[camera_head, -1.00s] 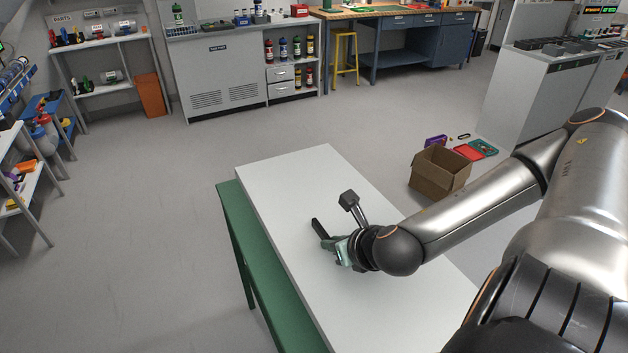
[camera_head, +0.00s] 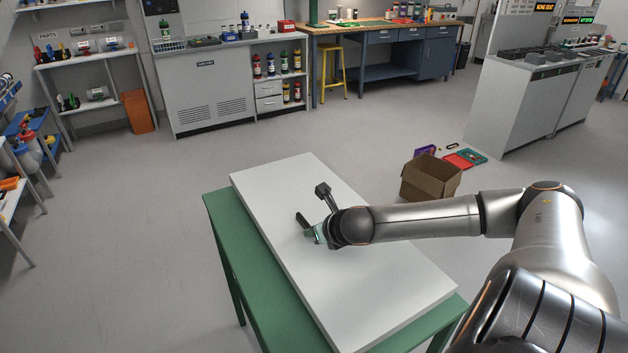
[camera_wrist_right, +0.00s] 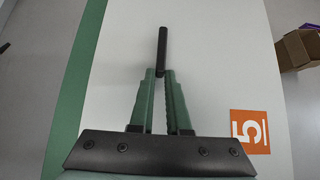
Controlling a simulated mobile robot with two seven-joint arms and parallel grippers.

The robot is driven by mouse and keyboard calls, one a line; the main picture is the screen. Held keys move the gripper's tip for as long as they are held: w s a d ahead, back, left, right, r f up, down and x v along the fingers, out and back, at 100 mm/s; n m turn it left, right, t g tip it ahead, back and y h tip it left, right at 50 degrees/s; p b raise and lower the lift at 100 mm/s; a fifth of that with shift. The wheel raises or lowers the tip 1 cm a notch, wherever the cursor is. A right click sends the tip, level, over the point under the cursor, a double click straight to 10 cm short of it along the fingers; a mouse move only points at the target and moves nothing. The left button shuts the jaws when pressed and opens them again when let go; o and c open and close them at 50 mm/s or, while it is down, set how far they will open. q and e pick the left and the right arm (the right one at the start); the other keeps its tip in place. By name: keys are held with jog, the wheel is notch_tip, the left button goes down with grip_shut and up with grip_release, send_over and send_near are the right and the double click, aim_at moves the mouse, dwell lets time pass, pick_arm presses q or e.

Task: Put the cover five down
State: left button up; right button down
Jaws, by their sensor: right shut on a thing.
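A large white slab (camera_head: 375,290) lies flat over a green table (camera_head: 255,290) in the head view. In the right wrist view the white surface (camera_wrist_right: 215,60) carries an orange label with a 5 (camera_wrist_right: 250,131), so I take it as cover five. My right gripper (camera_head: 313,232) is over the slab's left part, its green fingers (camera_wrist_right: 160,78) shut on a dark bar, the handle (camera_wrist_right: 162,45). The handle also shows in the head view (camera_head: 303,220). How the handle meets the slab is hidden. I cannot tell whether the slab touches the table. My left gripper is not in view.
An open cardboard box (camera_head: 430,178) stands on the floor beyond the slab's right side, with red and green trays (camera_head: 465,159) behind it. Shelves stand at left, and a grey cabinet (camera_head: 215,90) and a blue workbench (camera_head: 390,60) at the back. The floor left of the table is clear.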

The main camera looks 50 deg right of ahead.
aim_at(330, 258)
jog(key=shift+w+d+f, duration=0.3)
jog(key=shift+w+f, duration=0.1)
notch_tip(330, 258, down, 3)
jog(key=shift+w+d+f, duration=0.1)
jog(key=shift+f, duration=0.1)
jog(key=c, duration=0.9)
grip_release()
jog(key=shift+f, duration=0.1)
jog(key=p+v, duration=0.3)
jog(key=v, duration=0.7)
jog(key=shift+r, duration=0.3)
jog(key=shift+s+a+r+p, duration=0.2)
jog(key=shift+s+p, duration=0.1)
jog(key=shift+s, duration=0.1)
jog(key=shift+s+a+r+p, duration=0.1)
jog(key=shift+s+r+p, duration=0.15)
jog(key=shift+s, duration=0.15)
